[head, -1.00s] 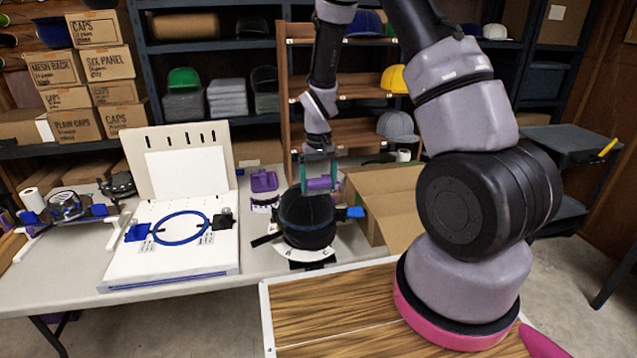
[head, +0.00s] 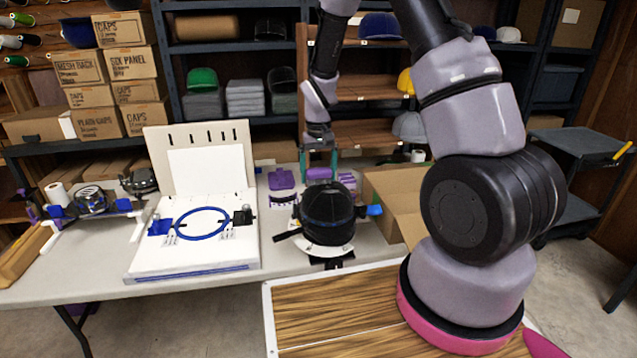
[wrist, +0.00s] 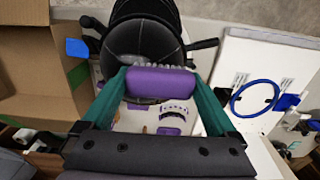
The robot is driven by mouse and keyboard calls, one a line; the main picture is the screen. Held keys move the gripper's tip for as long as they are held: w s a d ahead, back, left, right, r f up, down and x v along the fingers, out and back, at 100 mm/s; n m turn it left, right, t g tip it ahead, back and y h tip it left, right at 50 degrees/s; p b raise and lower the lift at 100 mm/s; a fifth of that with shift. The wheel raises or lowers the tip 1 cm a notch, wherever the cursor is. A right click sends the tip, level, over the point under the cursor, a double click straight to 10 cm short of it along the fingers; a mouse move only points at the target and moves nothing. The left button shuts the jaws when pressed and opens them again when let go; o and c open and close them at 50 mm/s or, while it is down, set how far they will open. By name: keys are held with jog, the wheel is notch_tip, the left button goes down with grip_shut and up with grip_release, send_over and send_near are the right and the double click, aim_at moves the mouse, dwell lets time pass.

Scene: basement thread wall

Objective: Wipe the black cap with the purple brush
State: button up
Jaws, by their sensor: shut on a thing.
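The black cap (head: 328,214) sits crown up on a stand at the table's front edge, right of the white board. In the wrist view the cap (wrist: 143,38) fills the top middle. My gripper (head: 320,160) is just behind and above the cap, with its teal fingers pointing down. It is shut on the purple brush (head: 322,173), which also shows between the fingers in the wrist view (wrist: 160,86). The pale bristles face the cap's near edge there. The brush's lower part is hidden behind the cap in the head view. I cannot tell whether the bristles touch the cap.
A white board with a blue hoop (head: 201,223) stands left of the cap. An open cardboard box (head: 397,205) is close on the right. A purple object (head: 281,180) lies behind and left of the cap. A blue clip (head: 375,210) sticks out at the cap's right.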

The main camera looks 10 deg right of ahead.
aim_at(319, 169)
jog(key=shift+w+r, duration=0.1)
jog(key=shift+r, duration=2.45)
